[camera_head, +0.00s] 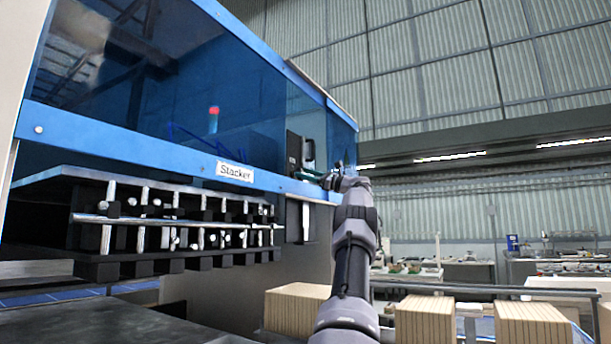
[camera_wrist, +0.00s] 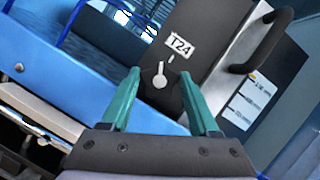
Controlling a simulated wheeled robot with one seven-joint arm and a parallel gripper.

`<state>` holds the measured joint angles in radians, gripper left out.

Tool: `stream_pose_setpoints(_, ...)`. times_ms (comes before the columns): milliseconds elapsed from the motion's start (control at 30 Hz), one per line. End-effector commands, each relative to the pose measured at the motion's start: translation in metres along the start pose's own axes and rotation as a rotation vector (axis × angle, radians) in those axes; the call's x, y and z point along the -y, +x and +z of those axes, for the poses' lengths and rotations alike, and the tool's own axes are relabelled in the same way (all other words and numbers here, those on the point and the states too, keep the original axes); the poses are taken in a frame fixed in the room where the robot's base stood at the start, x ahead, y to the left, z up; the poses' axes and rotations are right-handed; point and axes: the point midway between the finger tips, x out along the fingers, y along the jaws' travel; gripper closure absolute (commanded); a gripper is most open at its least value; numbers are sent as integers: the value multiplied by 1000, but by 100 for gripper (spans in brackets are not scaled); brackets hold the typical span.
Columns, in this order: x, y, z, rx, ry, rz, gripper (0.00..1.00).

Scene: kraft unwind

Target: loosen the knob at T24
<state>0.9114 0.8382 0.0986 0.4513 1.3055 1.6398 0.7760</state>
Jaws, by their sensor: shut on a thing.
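The T24 label (camera_wrist: 180,46) is white and sits on a dark grey box (camera_wrist: 205,22) in the wrist view. Below the label, the knob (camera_wrist: 160,80) shows as a small pale shape with a pointer toward a short white mark. My gripper (camera_wrist: 160,76) has its teal fingers on either side of the knob and is shut on it; the exact contact is hard to see. In the head view my gripper (camera_head: 313,176) is small, just below the dark box (camera_head: 300,150) at the right end of the blue machine. The label and knob cannot be made out there.
A black handle (camera_wrist: 268,42) stands out right of the label, near a white notice (camera_wrist: 239,111). The blue machine bears a Stacker sign (camera_head: 235,172), with a rack of rods (camera_head: 170,225) below. Wooden stacks (camera_head: 435,320) stand at the lower right.

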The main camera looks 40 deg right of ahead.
Motion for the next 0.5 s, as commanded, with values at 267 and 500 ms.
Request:
stream_pose_setpoints(267,0,1,0,0,-31,12,94)
stream_pose_setpoints(500,0,1,0,0,-31,12,94)
